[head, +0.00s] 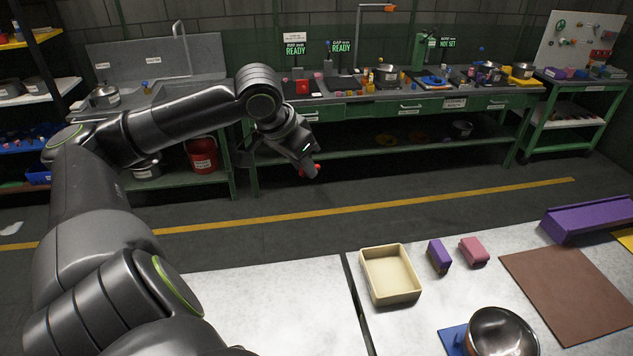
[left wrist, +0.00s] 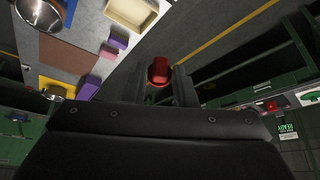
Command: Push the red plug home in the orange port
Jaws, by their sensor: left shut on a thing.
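My left gripper (head: 304,166) hangs out in the air past the near table, in front of the green workbench. It is shut on the red plug (left wrist: 159,69), which shows between the fingertips in the left wrist view, where my left gripper (left wrist: 160,85) points away from the camera. In the head view only small red bits of the plug (head: 316,168) show beside the fingers. I cannot pick out the orange port for sure in either view. My right gripper is not in view.
The green workbench (head: 420,108) is crowded with pots and small parts. The near table holds a cream tray (head: 391,275), a purple block (head: 438,256), a pink block (head: 474,251) and a metal bowl (head: 502,333). Open floor lies between table and workbench.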

